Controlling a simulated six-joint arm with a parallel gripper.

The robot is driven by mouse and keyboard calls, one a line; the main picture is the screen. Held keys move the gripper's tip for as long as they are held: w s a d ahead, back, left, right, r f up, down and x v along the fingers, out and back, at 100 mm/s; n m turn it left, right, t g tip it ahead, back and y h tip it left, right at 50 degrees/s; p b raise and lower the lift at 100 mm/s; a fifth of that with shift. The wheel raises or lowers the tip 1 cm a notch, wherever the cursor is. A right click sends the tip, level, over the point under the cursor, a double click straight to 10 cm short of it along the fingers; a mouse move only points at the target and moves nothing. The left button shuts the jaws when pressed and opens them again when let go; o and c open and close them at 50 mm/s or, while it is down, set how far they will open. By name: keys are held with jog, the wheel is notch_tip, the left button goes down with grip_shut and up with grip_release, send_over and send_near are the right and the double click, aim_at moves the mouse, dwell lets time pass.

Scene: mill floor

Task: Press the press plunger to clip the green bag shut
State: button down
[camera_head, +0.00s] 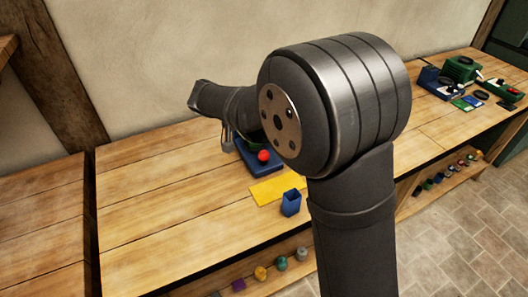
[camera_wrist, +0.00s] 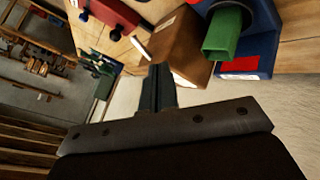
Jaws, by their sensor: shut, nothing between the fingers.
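My gripper (camera_wrist: 158,88) is shut and empty, its two dark fingers together in the wrist view. Nearby, at the top right of that view, is a blue device (camera_wrist: 262,40) with a red patch and a green square-ended part sticking out of it. I cannot tell whether that green part is the bag. The fingers appear apart from it. In the head view, a blue base (camera_head: 246,152) with a red ball-shaped knob (camera_head: 263,155) stands on the bench, partly behind my arm. I cannot make out the green bag or the plunger for certain.
A yellow mat (camera_head: 270,190) and a blue open cup (camera_head: 291,204) are on the wooden bench (camera_head: 160,210). Green and blue devices (camera_head: 461,69) stand at the far right. A brown box (camera_wrist: 182,45) and a red device (camera_wrist: 112,12) show in the wrist view. The bench's left part is clear.

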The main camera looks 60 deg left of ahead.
aim_at(261, 155)
jog(key=shift+f, duration=3.8)
jog(key=shift+f, duration=0.4)
jog(key=shift+f, duration=0.95)
jog(key=shift+r, duration=1.35)
jog(key=shift+r, duration=0.1)
jog(key=shift+r, duration=2.45)
jog(key=shift+f, duration=0.1)
